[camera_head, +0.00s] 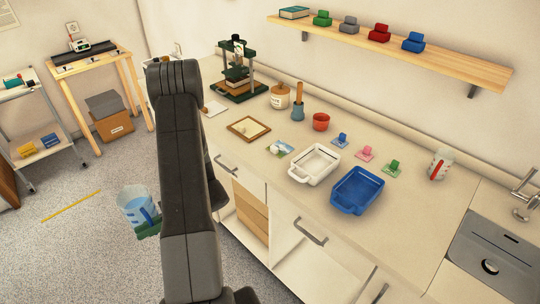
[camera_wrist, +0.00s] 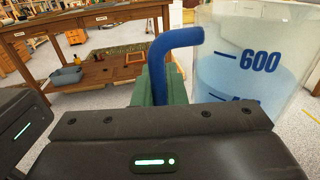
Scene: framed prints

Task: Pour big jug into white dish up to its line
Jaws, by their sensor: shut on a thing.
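The big jug (camera_head: 132,200) is clear with a blue handle and holds pale blue liquid. It is in my gripper (camera_head: 150,228), out over the floor left of the counter, and looks roughly upright. In the wrist view my gripper's green pads (camera_wrist: 163,88) are shut on the blue handle (camera_wrist: 178,42), and the jug's wall (camera_wrist: 245,50) shows a 600 mark above a partly hidden lower mark. The white dish (camera_head: 301,178) stands on the counter, well right of my gripper. It looks empty; I cannot make out its line.
A blue dish (camera_head: 357,192) stands close to the white dish, on its right. A smaller jug with a red handle (camera_head: 440,162) is near the sink (camera_head: 490,262). Small coloured stamps on cards, a red pot (camera_head: 321,122) and a framed board (camera_head: 248,129) are behind and left.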

